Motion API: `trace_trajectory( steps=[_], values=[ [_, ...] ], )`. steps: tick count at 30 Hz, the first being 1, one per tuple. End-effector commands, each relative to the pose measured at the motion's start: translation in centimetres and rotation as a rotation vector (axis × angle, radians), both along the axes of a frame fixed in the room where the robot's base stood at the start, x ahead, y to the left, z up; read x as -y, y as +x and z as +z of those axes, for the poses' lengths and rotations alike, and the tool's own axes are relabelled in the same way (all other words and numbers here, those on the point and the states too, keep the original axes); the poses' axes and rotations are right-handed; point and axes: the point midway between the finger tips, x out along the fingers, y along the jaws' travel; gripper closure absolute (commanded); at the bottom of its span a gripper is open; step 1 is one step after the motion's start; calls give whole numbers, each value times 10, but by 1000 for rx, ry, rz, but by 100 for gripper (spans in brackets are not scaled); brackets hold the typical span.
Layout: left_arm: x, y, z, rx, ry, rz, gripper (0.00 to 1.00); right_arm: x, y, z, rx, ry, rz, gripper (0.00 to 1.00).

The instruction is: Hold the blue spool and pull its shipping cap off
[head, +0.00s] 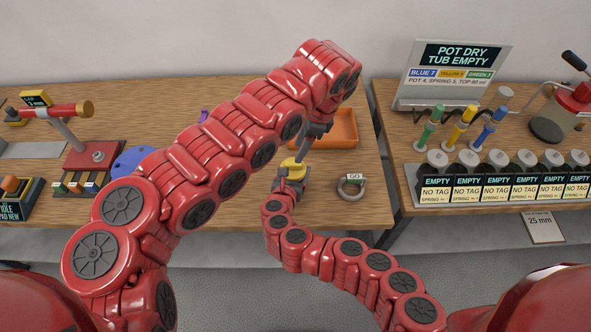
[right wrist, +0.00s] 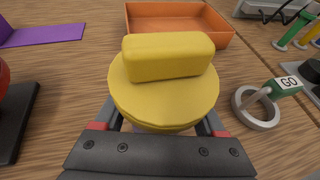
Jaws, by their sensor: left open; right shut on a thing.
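The blue spool (head: 487,136) leans at the right end of a row with a green and a yellow spool on the right table. My right gripper (head: 289,179) is shut on a yellow part (head: 292,166) over the left table. In the right wrist view this yellow part (right wrist: 165,88) is a round disc with a rounded bar on top; its underside is hidden. My left gripper (head: 314,133) is open, just above and right of the yellow part, its fingertips small and partly hidden.
An orange tray (head: 340,126) lies behind the grippers. A ring with a GO tag (head: 351,187) lies to their right. Several black EMPTY pots (head: 495,186) line the right table's front, below a sign (head: 455,70). A gap separates the tables.

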Motion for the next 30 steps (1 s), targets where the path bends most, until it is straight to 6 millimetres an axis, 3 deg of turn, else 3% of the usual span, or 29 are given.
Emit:
trace_trajectory(
  steps=[16,26,30],
  values=[
    [-18,1,-57,3,-1,2,48,0,0,0,0,0,0,94],
    [-20,1,-64,3,-1,3,48,0,0,0,0,0,0,94],
    [-20,1,-64,3,-1,3,71,0,0,0,1,0,0,94]
  ],
)
